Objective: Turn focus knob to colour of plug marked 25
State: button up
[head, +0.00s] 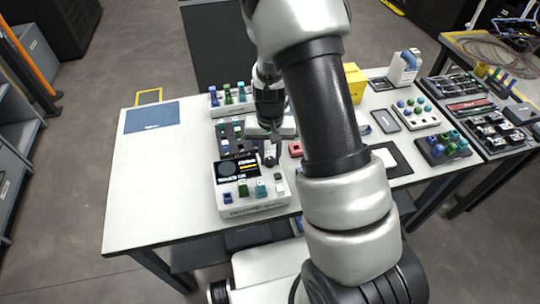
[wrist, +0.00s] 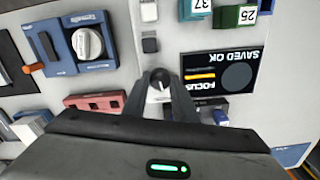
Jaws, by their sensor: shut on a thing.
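A white splicer device (head: 232,209) stands at the table's front edge, with a dark screen (head: 238,168) and a row of coloured plugs. In the wrist view the picture is upside down: the green plug (wrist: 234,18) bears the label 25, and a teal plug (wrist: 193,10) bears 37. The screen (wrist: 221,74) reads "FOCUS" and "SAVED OK", with a yellow bar and a grey disc. The focus knob (wrist: 158,84) is round with a light pointer. My gripper (head: 271,148) is shut on it, a finger on each side (wrist: 160,92). Any colour marks around the knob are hidden.
A blue module with a silver dial (wrist: 88,43) and a red block (wrist: 94,101) lie beside the device. A rack of plugs (head: 231,100) stands behind it. The table's left side, with a blue mat (head: 152,117), is mostly clear.

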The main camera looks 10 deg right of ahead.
jog(key=shift+m, duration=0.7)
jog(key=o, duration=0.8)
jog(key=shift+c, duration=0.2)
notch_tip(320, 180, up, 18)
jog(key=p, duration=0.1)
jog(key=shift+f, duration=0.25)
jog(key=shift+r, duration=0.1)
notch_tip(320, 180, up, 13)
jog(key=n+t+y+p, duration=0.1)
jog(key=n+t+p, duration=0.1)
jog(key=t+p, duration=0.1)
send_over(270, 160)
jog(key=s, duration=0.7)
jog(key=s+r+n+t+h+p, duration=0.1)
jog(key=s+r+n+t, duration=0.1)
jog(key=s+r, duration=0.5)
jog(key=s, duration=0.4)
jog(key=shift+s+t, duration=0.15)
jog(key=shift+t, duration=0.15)
